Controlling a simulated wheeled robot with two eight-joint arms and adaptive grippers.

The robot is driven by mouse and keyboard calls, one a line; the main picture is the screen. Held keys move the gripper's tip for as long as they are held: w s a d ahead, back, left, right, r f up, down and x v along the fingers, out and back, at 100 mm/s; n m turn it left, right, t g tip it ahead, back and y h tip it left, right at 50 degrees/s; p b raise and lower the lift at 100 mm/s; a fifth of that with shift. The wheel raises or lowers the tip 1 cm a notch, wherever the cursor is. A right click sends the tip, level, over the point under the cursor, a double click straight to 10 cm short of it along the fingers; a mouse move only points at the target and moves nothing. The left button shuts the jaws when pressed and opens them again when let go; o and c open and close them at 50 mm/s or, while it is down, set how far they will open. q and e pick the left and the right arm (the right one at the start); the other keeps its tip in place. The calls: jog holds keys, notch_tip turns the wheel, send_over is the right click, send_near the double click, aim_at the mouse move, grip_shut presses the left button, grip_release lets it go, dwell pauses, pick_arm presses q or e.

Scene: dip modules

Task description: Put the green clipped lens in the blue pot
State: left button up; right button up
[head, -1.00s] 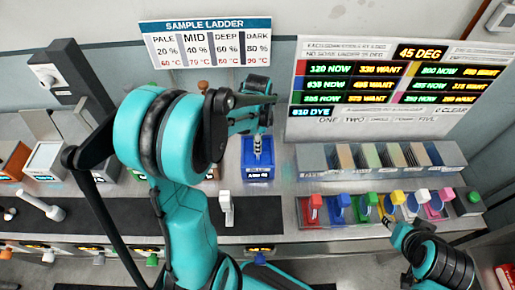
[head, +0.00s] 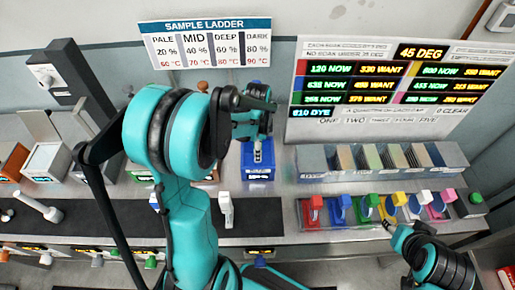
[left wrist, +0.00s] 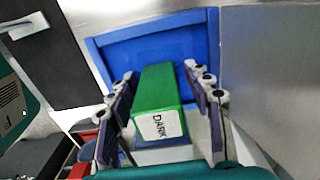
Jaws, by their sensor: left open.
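The blue pot (head: 258,174) stands on the steel counter near the middle of the head view; its wall also shows in the left wrist view (left wrist: 103,50). A green block with a white label reading DARK (left wrist: 157,88), apparently the green clipped lens, is at the pot's opening in the wrist view. How deep it sits is hidden. My left gripper (left wrist: 161,74) is open, with its fingers on either side of the green block. In the head view the left gripper (head: 258,142) is directly over the pot. My right gripper (head: 387,222) is at the lower right; its fingers are unclear.
A row of coloured pots (head: 340,212) with clips stands to the right. A grey rack of panels (head: 375,161) is behind it. A sample ladder sign (head: 205,44) and a lit board (head: 390,85) are at the back. Dark mat (head: 285,220) lies in front.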

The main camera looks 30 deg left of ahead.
pick_arm(q)
notch_tip(320, 180, up, 11)
jog(key=p, duration=0.3)
jog(key=shift+s+d+r, duration=0.1)
jog(key=shift+r, duration=0.6)
jog(key=s+d+r+n+t, duration=0.3)
jog(key=s+d+n+t, duration=0.4)
jog(key=s+d+n, duration=0.3)
jog(key=shift+s+d+n, duration=0.25)
jog(key=shift+s+n, duration=0.25)
jog(key=shift+n, duration=0.3)
